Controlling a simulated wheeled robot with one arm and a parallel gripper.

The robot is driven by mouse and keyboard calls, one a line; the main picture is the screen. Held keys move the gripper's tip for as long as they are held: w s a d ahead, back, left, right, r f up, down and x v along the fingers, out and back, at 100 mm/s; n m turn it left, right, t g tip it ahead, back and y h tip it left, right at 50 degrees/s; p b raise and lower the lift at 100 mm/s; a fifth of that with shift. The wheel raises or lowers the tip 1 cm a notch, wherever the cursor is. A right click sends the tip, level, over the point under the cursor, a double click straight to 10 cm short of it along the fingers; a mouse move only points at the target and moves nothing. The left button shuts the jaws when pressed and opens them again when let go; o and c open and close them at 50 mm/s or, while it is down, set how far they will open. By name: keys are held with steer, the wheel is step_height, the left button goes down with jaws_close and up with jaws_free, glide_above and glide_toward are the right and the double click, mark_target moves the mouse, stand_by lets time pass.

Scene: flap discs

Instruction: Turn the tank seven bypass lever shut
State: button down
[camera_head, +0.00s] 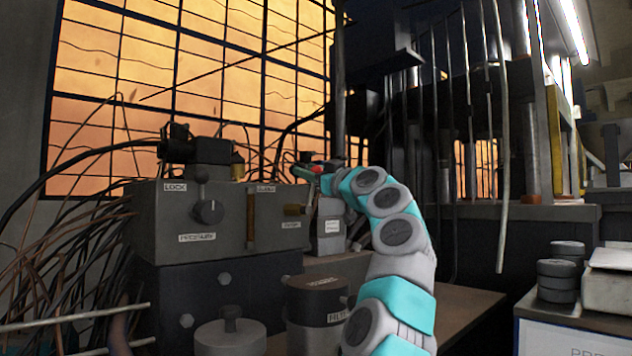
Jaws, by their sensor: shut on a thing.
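My teal and grey arm reaches up from the bottom to the right end of the grey control box (170,225). My gripper (318,172) is small and far off there, shut on a small red-tipped lever (316,168). The arm's end hides most of this lever, so its angle is unclear. A small grey block (330,225) with a white label stands just below the gripper. I cannot read a "tank seven" or "bypass" label. The box also carries a dark round knob (208,211) over a "PRESSURE" label and an upright brass-coloured bar (250,218).
A dark canister (317,310) marked "FILTER" and a lidded grey pot (230,338) stand in front of the box, left of my arm. Cables (70,235) crowd the left. Black discs (557,280) are stacked at right beside a pale box (609,280).

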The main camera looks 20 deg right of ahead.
steer(key=shift+s+a+r+n+y, duration=0.2)
steer(key=shift+a+n+y, duration=0.45)
steer(key=shift+n, duration=0.6)
steer(key=shift+s+a+r+n+y, duration=0.1)
steer(key=shift+s+a+n+y, duration=0.2)
steer(key=shift+a+n, duration=0.75)
steer(key=shift+d, duration=0.2)
steer(key=c, duration=0.5)
jaws_free()
steer(key=b+v, duration=0.2)
steer(key=v, duration=0.6)
steer(key=shift+r, duration=0.1)
